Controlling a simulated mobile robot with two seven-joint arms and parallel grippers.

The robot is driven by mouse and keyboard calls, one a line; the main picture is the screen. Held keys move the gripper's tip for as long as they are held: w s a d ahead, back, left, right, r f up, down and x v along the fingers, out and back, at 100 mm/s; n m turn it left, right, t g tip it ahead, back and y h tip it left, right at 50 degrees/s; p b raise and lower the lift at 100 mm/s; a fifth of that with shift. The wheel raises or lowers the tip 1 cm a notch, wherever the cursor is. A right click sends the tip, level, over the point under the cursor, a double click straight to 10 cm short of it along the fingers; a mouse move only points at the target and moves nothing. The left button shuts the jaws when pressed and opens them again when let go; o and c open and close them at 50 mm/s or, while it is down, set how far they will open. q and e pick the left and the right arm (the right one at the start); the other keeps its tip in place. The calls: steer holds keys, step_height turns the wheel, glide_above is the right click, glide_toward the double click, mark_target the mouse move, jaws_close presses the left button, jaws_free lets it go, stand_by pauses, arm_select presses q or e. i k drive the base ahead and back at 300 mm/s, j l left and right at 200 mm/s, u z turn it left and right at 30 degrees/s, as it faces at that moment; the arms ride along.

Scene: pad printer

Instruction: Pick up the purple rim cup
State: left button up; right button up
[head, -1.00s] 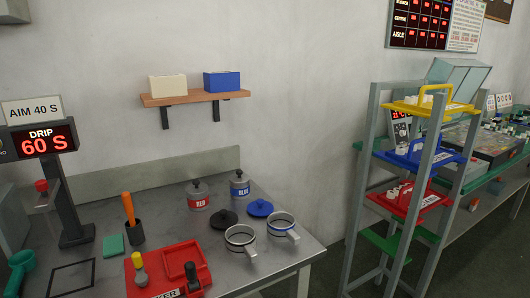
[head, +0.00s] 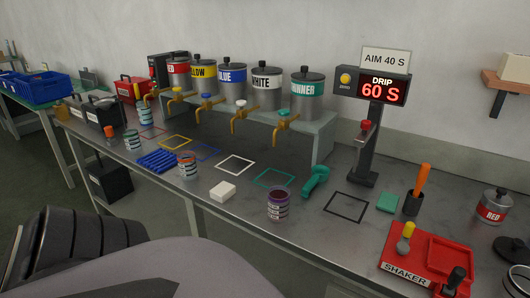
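The purple rim cup (head: 278,205) stands upright near the front edge of the grey bench, right of the white block. It has a purple rim and a printed label band. Neither of my grippers shows in the head view. A dark ribbed part and a grey rounded surface at the lower left appear to be my own body.
Labelled paint tanks (head: 306,92) stand on a raised shelf behind. A white block (head: 222,191), a green scoop (head: 316,181) and a red shaker (head: 428,252) are near the cup. Other cups (head: 187,165) stand further left. Bench between cup and shaker is mostly clear.

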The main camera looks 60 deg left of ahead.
mark_target(278, 197)
steer(key=u, duration=1.7)
